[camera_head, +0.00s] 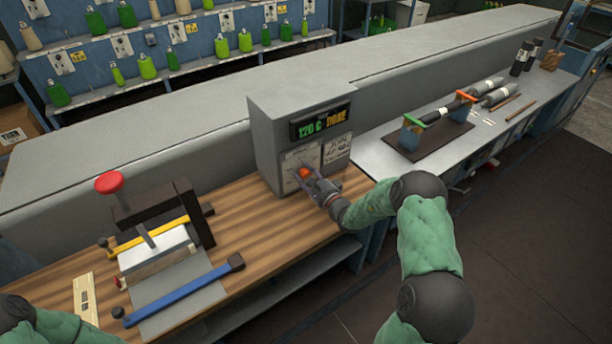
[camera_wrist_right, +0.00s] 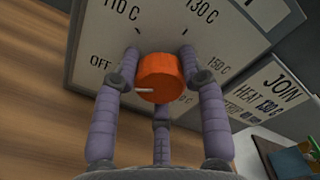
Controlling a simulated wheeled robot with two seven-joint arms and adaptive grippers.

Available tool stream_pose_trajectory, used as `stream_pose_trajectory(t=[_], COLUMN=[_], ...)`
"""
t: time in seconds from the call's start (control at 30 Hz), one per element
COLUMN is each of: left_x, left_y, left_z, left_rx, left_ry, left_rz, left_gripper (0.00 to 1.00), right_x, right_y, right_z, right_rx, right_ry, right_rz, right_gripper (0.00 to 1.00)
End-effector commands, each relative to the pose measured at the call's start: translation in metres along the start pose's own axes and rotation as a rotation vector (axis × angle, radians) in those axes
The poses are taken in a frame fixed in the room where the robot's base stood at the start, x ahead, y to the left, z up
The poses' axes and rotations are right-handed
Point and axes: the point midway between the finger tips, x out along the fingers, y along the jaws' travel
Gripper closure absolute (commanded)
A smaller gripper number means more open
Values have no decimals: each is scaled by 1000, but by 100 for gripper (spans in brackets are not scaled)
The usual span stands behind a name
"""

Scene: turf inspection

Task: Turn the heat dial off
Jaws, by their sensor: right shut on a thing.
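The heat dial is an orange knob (camera_head: 304,172) on the front of a grey control box (camera_head: 275,130). The box's display reads about 120 C. In the right wrist view the orange dial (camera_wrist_right: 160,78) sits at the centre, and its white pointer line points left, slightly below the OFF mark's height. Labels OFF, 110 C, 130 C and 150 C surround it on the dial plate (camera_wrist_right: 90,35). My right gripper (camera_head: 308,178) is shut on the dial; its purple-grey fingers (camera_wrist_right: 160,80) are on both sides of it. My left gripper is out of view; only a bit of green sleeve shows at lower left.
A metal bench (camera_head: 390,160) with a dark rod on blue stands lies to the right. A long grey ledge runs behind.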

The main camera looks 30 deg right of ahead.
Motion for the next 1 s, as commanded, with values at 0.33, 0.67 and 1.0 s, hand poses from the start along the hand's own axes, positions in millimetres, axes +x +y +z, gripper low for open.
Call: stream_pose_trajectory(t=[0.33, 0.67, 1.0], left_x=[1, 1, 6], left_y=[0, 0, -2], left_z=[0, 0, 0], left_rx=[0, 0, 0], left_ry=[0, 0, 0], left_rz=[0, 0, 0], left_gripper=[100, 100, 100], right_x=[1, 1, -2], right_y=[-5, -4, -2], right_z=[0, 0, 0], right_rx=[-27, -25, -23], right_ry=[-1, -1, 1], right_rz=[-8, -7, -3], right_gripper=[91, 34, 34])
